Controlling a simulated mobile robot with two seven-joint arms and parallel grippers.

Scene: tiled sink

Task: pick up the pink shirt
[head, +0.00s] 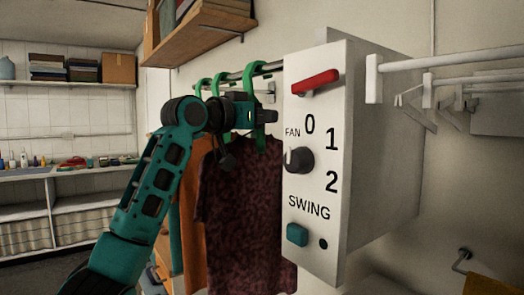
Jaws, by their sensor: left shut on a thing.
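A dark maroon-pink patterned shirt (243,210), the closest match to the pink shirt, hangs in the middle of the head view beside the white panel. Its green hanger (256,74) hooks on the rail above. My left gripper (262,117) is at the hanger, just above the shirt's collar, and is shut on the hanger. The fingers cover part of the hanger, so the exact contact is hidden. My right gripper is not in view.
A white control box (322,160) with knobs stands close right of the shirt. Orange (196,215) and teal (175,240) garments hang at its left. A wooden shelf (200,28) is above. White hangers (445,105) hang on a rack at right.

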